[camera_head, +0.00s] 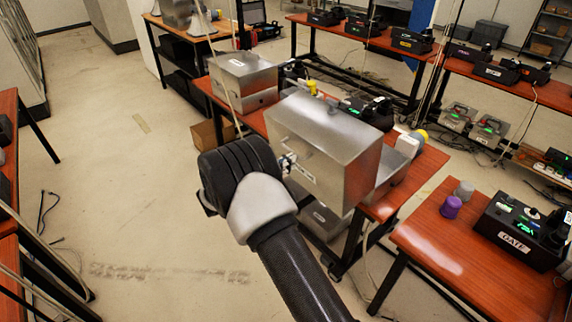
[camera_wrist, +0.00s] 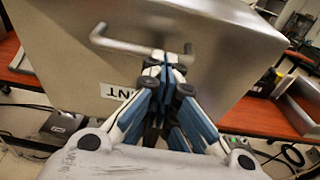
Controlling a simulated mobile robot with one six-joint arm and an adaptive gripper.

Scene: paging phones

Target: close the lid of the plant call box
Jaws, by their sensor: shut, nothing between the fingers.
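The plant call box shows as a large brushed-metal lid (camera_head: 325,130) in the middle of the head view. Its lid also fills the upper wrist view (camera_wrist: 200,40), with a bar handle (camera_wrist: 125,45) and a partly covered white label (camera_wrist: 116,92) that appears upside down. A lower metal part with a raised rim (camera_head: 392,170) sits to its right, so the lid looks raised off it. My gripper (camera_wrist: 168,62) is shut and empty, its fingertips by the right part of the handle. Whether they touch it I cannot tell. In the head view my wrist partly hides the gripper (camera_head: 287,162).
The box is on a red-brown table (camera_head: 408,195). Another metal box (camera_head: 243,78) stands behind left. A separate table at right holds a purple cup (camera_head: 451,207), a grey cup (camera_head: 464,190) and a black phone labelled GATE (camera_head: 515,235). Floor at left is open.

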